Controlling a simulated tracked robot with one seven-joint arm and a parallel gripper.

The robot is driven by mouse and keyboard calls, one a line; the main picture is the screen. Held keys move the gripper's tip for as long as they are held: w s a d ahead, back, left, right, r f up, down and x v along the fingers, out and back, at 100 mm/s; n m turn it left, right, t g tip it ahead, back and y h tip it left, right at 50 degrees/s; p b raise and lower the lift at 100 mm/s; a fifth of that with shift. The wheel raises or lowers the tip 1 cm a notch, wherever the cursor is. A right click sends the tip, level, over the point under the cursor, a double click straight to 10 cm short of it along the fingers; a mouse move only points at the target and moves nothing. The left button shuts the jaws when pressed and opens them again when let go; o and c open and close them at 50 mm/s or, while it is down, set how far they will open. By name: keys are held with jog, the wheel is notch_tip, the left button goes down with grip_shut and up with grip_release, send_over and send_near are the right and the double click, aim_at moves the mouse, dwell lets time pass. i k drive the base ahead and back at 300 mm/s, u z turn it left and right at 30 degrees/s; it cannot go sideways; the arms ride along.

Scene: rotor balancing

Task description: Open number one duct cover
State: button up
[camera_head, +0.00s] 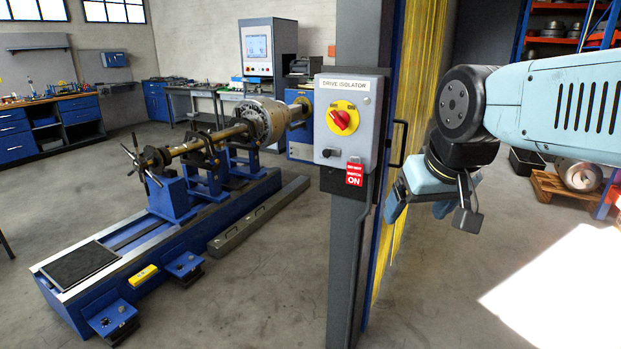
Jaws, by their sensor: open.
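I cannot make out a number one duct cover in this view. A blue balancing machine (130,262) stands on the floor at left, carrying a long shaft (190,146) with a large rotor drum (262,121) toward its far end. No cover marked with a one can be read on it. My gripper (418,211) hangs pointing down at right of centre, beside the isolator post and apart from the machine. Its jaws are open, and nothing shows between them.
A dark post (352,240) bears a grey drive isolator box (349,122) with a red knob and a red tag reading ON. Yellow strip curtain (422,70) hangs behind. Shelving and a pallet (553,190) stand at right. The front right floor is clear.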

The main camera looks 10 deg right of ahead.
aim_at(219, 242)
jog(key=z, duration=0.05)
jog(key=k, duration=0.6)
jog(key=u, duration=0.2)
jog(key=i, duration=0.85)
jog(key=u, duration=0.55)
jog(key=i, duration=2.65)
jog(key=z, duration=0.4)
jog(key=i, duration=1.45)
jog(key=z, duration=0.25)
